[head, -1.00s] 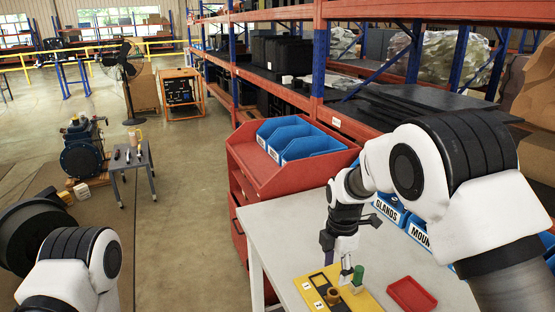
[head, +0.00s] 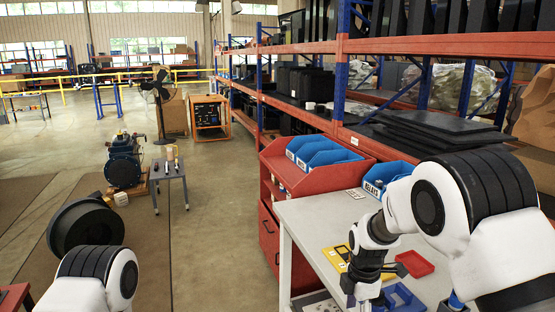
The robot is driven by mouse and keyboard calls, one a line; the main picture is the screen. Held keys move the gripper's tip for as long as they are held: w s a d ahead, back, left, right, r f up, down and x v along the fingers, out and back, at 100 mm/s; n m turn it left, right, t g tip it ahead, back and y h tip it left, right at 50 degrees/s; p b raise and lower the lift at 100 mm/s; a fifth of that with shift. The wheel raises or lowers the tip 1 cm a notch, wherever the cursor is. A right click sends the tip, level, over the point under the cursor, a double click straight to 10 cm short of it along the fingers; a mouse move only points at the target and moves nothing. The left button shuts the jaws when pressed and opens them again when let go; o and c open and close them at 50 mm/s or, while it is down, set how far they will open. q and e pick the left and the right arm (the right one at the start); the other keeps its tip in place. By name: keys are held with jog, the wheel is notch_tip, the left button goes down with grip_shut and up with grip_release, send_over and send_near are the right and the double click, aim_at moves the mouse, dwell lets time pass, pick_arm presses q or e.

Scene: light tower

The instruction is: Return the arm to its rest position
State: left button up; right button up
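My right arm (head: 430,205) reaches in from the right over the grey worktable (head: 315,212). My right gripper (head: 351,299) points down at the bottom edge of the view, in front of the yellow board (head: 333,258). Its fingertips are small and partly cut off, so I cannot tell whether it is open or shut. The wrist hides much of the board and whatever stands on it. My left arm (head: 98,276) shows only as a white and black joint at the bottom left; its gripper is out of view.
A red tray (head: 415,264) and a blue tray (head: 416,304) lie close to my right wrist. A red cabinet (head: 270,227) with blue bins (head: 325,155) stands behind the table. A black spool (head: 85,228) is at left. Open floor (head: 215,235) lies between.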

jog(key=s+d+f+m, duration=0.3)
jog(key=s+f+m, duration=0.25)
jog(key=f, duration=0.35)
jog(key=s+d+f+m, duration=0.2)
jog(key=s+f+m, duration=0.2)
jog(key=s+f, duration=0.4)
pick_arm(q)
jog(key=shift+w+d+f, duration=0.15)
jog(key=shift+w, duration=0.4)
pick_arm(e)
jog(key=s+d+f+m, duration=0.1)
jog(key=s+f+m, duration=0.1)
jog(key=s+m, duration=0.3)
jog(key=s+d+f+m, duration=0.1)
jog(key=s+f+m, duration=0.2)
jog(key=s, duration=0.9)
jog(key=shift+s+f+m, duration=0.3)
jog(key=shift+f+m, duration=0.05)
jog(key=shift+m, duration=0.7)
jog(key=shift+d, duration=0.15)
